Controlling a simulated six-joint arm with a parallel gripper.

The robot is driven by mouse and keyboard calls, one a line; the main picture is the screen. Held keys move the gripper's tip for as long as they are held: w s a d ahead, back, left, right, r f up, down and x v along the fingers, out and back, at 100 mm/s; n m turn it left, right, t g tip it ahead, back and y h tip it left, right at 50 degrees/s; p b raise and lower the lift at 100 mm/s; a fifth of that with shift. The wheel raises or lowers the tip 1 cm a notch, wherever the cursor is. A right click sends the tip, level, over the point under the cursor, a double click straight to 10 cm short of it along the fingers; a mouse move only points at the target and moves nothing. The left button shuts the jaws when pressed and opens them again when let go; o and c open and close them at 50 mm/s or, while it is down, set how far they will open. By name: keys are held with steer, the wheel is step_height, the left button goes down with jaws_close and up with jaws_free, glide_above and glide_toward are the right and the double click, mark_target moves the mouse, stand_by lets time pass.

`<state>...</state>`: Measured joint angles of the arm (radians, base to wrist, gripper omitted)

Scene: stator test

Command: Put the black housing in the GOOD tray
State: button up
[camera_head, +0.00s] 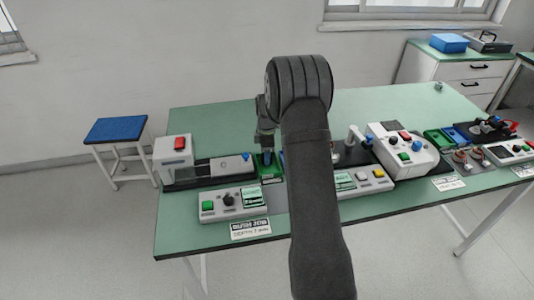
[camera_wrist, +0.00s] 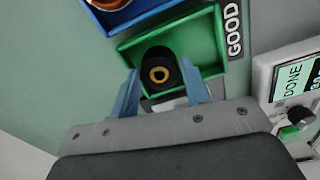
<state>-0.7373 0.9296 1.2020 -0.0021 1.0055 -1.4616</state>
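The black housing (camera_wrist: 160,62), a dark cup shape with a gold ring inside, sits between the two blue-grey fingers of my gripper (camera_wrist: 161,68) in the wrist view. Both fingertips appear to touch its sides. It is over or inside the green tray (camera_wrist: 214,28) beside the GOOD label (camera_wrist: 234,30). I cannot tell whether its base rests on the tray floor. In the head view my gripper (camera_head: 266,157) points down at the green tray (camera_head: 271,180); the housing cannot be made out there.
A blue tray (camera_wrist: 172,5) with a copper-coloured part adjoins the green tray. A control box (camera_wrist: 262,75) with a DONE display stands to the right. In the head view, a press-like station (camera_head: 174,155) is left of my gripper and a white tester (camera_head: 402,150) right.

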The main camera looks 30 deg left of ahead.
steer(key=shift+f, duration=0.4)
steer(key=shift+o, duration=0.3)
step_height(320, 180, up, 18)
steer(key=shift+r, duration=0.1)
stand_by(0.3)
step_height(320, 180, down, 18)
steer(key=shift+r, duration=0.2)
stand_by(0.3)
stand_by(0.4)
